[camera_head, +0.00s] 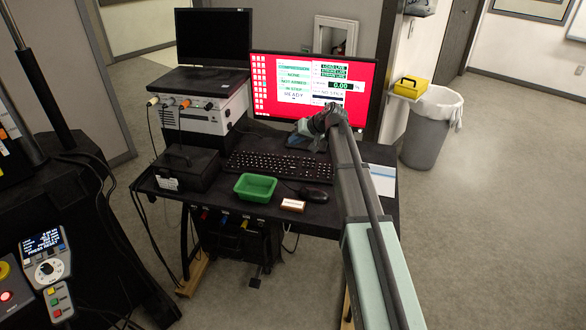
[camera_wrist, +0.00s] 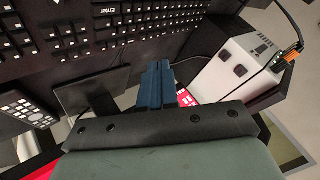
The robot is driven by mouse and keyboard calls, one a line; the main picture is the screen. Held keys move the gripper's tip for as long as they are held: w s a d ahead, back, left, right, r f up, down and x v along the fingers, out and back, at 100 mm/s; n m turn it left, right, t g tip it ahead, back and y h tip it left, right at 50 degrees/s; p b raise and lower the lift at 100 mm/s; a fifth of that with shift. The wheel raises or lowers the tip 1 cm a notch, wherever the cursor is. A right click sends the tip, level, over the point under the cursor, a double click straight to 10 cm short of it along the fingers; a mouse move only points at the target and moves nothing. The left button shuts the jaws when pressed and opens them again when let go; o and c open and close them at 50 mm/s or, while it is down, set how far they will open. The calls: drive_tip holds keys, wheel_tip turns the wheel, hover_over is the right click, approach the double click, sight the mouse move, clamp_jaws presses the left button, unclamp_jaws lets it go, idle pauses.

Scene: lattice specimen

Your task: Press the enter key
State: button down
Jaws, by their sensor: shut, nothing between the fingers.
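The black keyboard (camera_head: 270,163) lies on the dark desk in front of the monitor with the red screen. In the wrist view the keyboard (camera_wrist: 60,30) fills the upper left, and the key labelled Enter (camera_wrist: 104,10) shows near the top edge. I cannot tell the exact height of the fingertips above the keys.
A black mouse (camera_head: 314,194), a green tray (camera_head: 255,187) and a small orange-and-white box (camera_head: 293,205) lie in front of the keyboard. The monitor (camera_head: 290,85) stands close behind my gripper. A white instrument box (camera_head: 200,105) stands at the left.

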sight(295, 168)
drive_tip(key=shift+f, duration=4.45)
drive_tip(key=shift+f, duration=0.15)
drive_tip(key=shift+f, duration=0.25)
drive_tip(key=shift+f, duration=0.4)
drive_tip(key=shift+r, duration=0.8)
drive_tip(key=shift+r, duration=2.55)
